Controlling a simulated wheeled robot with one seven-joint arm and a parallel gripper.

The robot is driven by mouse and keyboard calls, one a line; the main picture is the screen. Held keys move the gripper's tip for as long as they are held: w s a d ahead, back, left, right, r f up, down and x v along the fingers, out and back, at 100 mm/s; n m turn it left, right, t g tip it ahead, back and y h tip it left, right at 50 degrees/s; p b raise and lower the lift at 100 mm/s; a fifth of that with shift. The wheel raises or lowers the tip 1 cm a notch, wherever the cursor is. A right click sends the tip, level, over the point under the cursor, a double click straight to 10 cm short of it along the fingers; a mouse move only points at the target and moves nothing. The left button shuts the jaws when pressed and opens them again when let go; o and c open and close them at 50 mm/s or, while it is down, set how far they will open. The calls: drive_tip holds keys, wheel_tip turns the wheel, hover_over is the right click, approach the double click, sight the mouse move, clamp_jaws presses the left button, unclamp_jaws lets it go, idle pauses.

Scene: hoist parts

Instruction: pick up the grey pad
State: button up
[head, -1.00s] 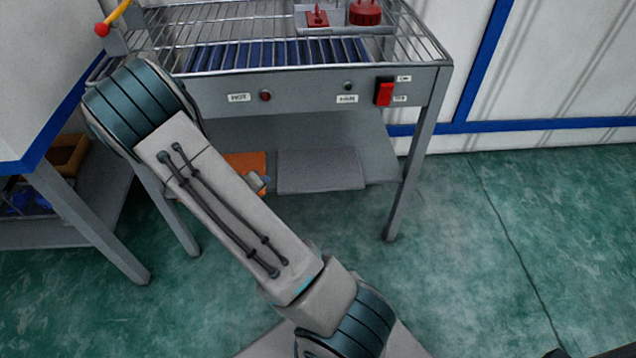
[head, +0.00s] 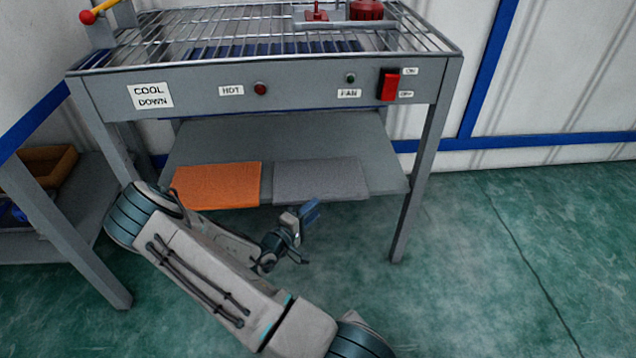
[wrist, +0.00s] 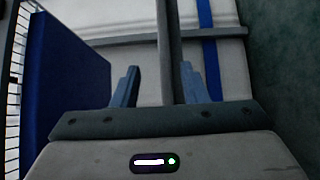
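The grey pad (head: 320,180) lies flat on the lower shelf of the cool-down stand, right of an orange pad (head: 217,185). The two lie side by side near the shelf's front edge. My gripper (head: 309,211) is just in front of the shelf, near the grey pad's front left corner and apart from it as far as I can tell. In the wrist view my gripper (wrist: 156,88) shows two blue fingers spread apart with nothing between them. The grey pad is not recognisable in the wrist view.
The lower shelf (head: 270,146) sits under the wire rack top (head: 240,30) and between the stand's legs. A front panel carries a red switch (head: 389,85). A side table with a wooden box (head: 45,168) stands at left. The green floor (head: 520,240) at right is clear.

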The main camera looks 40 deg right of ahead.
sight(325, 201)
drive_tip(key=shift+x, duration=0.8)
drive_tip(key=b+x, duration=0.1)
drive_tip(key=x, duration=0.2)
drive_tip(key=b+x, duration=0.1)
drive_tip(key=x, duration=0.1)
drive_tip(key=shift+s+f+b, duration=0.2)
drive_tip(key=shift+f+b, duration=0.15)
drive_tip(key=shift+f, duration=0.05)
drive_tip(key=shift+w+d+r, duration=0.1)
drive_tip(key=shift+d, duration=0.15)
clamp_jaws()
